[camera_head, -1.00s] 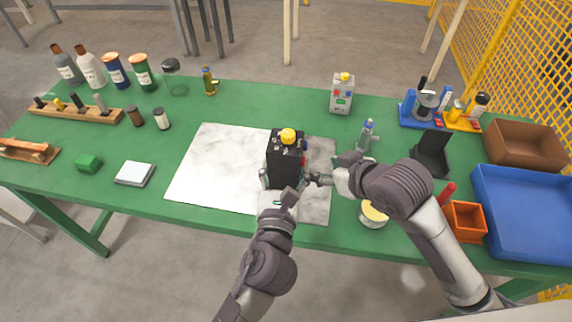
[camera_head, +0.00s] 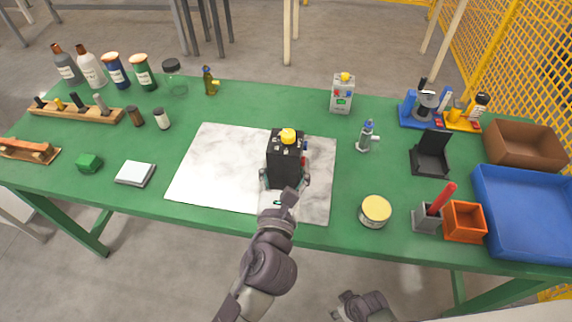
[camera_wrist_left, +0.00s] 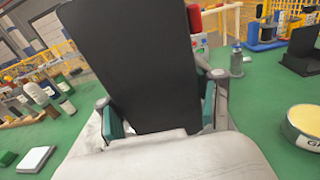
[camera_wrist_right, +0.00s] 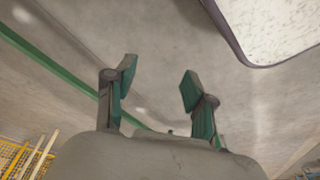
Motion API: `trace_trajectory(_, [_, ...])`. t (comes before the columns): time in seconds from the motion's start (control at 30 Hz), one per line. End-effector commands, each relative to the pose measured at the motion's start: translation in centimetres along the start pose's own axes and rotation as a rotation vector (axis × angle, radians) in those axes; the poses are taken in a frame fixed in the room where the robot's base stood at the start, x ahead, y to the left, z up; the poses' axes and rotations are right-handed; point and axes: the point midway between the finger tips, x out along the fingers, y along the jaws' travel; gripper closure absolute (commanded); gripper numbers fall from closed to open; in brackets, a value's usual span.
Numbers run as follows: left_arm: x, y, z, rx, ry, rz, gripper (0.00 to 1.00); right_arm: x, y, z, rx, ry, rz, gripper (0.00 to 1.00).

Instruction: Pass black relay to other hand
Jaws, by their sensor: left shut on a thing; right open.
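The black relay (camera_head: 286,158) is a black box with a yellow knob on top, upright over the white marble mat (camera_head: 213,170). My left gripper (camera_head: 285,180) is shut on its lower part from the near side. In the left wrist view the relay (camera_wrist_left: 140,65) fills the space between the fingers of my left gripper (camera_wrist_left: 160,115). I cannot tell whether the relay touches the mat. My right gripper (camera_wrist_right: 158,95) is open and empty, with floor behind it in its wrist view. In the head view my right arm is low, below the table's front edge.
To the right stand a yellow-lidded can (camera_head: 375,211), a small bottle (camera_head: 366,137), a black stand (camera_head: 431,158), an orange bin (camera_head: 465,222) and a blue tray (camera_head: 520,252).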

Motion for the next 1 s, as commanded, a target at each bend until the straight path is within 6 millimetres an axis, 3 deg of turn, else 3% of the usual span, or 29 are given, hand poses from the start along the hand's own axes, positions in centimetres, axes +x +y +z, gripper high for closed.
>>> trace_trajectory(0.03, [0.0, 0.0, 0.1, -0.001, -0.003, 0.0, 0.86, 1.5, 0.0, 2.7, 0.043, -0.027, 0.014, 0.46])
trace_trajectory(0.2, [0.0, 0.0, 0.1, -0.001, -0.003, 0.0, 0.86, 4.8, -0.7, 11.1, 0.157, -0.085, 0.063, 0.46])
trace_trajectory(0.3, [0.0, 0.0, 0.1, -0.001, -0.003, 0.0, 0.86, 5.8, -1.7, 15.3, 0.204, -0.112, 0.077, 0.46])
trace_trajectory(0.43, [0.0, 0.0, 0.1, -0.001, -0.003, 0.0, 0.86, 6.3, -3.3, 19.4, 0.245, -0.137, 0.083, 0.46])
trace_trajectory(0.63, [0.0, 0.0, 0.1, -0.001, -0.003, 0.0, 0.86, 6.5, -4.7, 22.2, 0.272, -0.154, 0.083, 0.46])
trace_trajectory(1.0, [0.0, 0.0, 0.1, -0.001, -0.003, 0.0, 0.86, 6.5, -4.7, 22.5, 0.274, -0.155, 0.083, 0.46])
